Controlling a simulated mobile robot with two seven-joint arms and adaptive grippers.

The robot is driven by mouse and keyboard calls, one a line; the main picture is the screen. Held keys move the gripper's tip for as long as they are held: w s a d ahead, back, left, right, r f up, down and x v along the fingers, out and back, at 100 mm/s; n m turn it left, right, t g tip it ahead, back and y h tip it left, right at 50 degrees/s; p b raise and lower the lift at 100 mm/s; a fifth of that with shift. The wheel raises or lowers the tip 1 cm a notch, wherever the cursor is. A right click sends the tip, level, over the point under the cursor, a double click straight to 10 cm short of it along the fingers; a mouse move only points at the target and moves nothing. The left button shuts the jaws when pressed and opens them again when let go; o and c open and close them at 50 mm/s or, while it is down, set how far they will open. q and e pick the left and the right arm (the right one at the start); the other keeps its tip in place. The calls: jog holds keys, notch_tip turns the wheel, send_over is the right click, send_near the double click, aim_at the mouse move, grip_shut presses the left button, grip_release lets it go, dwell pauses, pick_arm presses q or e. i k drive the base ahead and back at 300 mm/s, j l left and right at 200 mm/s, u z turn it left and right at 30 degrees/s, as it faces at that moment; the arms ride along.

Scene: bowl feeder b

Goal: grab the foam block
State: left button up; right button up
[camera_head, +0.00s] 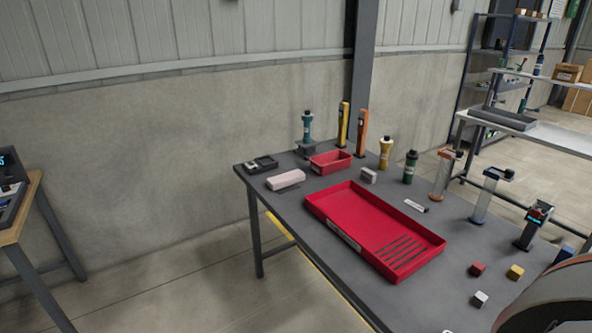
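A pale pinkish-white block (286,179), which looks like the foam block, lies flat near the left edge of the dark grey table (345,272). It is just left of the large red tray (340,196) and apart from it. Its top and near side are uncovered. A smaller light grey block (368,175) lies behind the red tray; I cannot tell its material. Neither of my grippers is in view.
A small red bin (330,161) and a black device (262,164) stand behind the pale block. Bottles, including a yellow one (385,152), line the back.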

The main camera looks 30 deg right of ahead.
aim_at(287, 179)
jog(key=i+j+z, duration=0.15)
jog(key=i+z, duration=0.25)
jog(key=i+j+z, duration=0.25)
jog(key=i+z, duration=0.2)
jog(key=i+j+z, duration=0.65)
jog(key=j+z, duration=0.2)
